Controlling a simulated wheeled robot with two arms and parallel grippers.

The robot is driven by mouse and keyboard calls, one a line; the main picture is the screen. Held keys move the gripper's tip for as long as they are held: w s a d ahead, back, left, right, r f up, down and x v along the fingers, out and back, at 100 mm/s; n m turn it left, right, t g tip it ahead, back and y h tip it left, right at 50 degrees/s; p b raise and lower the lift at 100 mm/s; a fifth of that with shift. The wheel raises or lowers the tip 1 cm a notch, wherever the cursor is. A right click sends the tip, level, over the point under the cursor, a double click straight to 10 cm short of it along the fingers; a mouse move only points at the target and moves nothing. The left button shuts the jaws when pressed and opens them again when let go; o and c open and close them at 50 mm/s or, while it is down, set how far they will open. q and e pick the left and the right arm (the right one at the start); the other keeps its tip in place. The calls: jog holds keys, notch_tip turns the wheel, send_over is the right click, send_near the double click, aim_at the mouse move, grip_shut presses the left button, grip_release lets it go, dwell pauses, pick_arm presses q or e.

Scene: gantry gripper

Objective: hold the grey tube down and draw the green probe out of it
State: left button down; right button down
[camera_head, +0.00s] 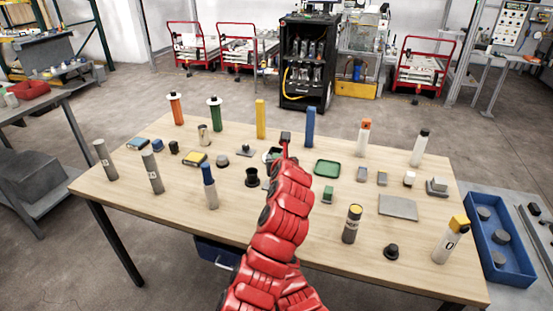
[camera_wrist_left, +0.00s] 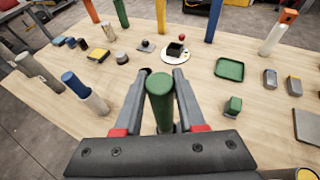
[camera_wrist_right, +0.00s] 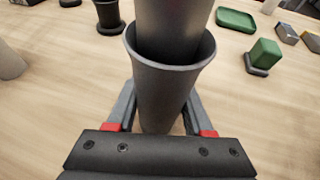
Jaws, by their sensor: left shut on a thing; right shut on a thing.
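The green probe (camera_wrist_left: 160,84) shows in the left wrist view as a green round-topped cylinder between the fingers of my left gripper (camera_wrist_left: 162,76), which is shut on it. In the right wrist view my right gripper (camera_wrist_right: 162,108) is shut on the grey tube (camera_wrist_right: 166,88), with a finger on each side below its open rim. A thick grey shaft (camera_wrist_right: 172,25) stands in the tube's mouth and runs up out of that view. In the head view the left gripper (camera_head: 285,138) shows small and dark above my red arm. That arm hides the tube, probe and right gripper there.
A wooden table (camera_head: 150,205) carries many upright cylinders and small blocks. A green tray (camera_head: 327,168) and a green block (camera_wrist_left: 233,105) lie to the right of the held parts. A white-and-blue cylinder (camera_wrist_left: 95,102) stands to their left. A blue bin (camera_head: 525,258) is at the right.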

pick_arm(q)
jog(key=shift+r, duration=0.15)
jog(key=shift+r, duration=1.35)
jog(key=shift+r, duration=0.15)
jog(key=shift+r, duration=1.35)
jog(key=shift+r, duration=1.55)
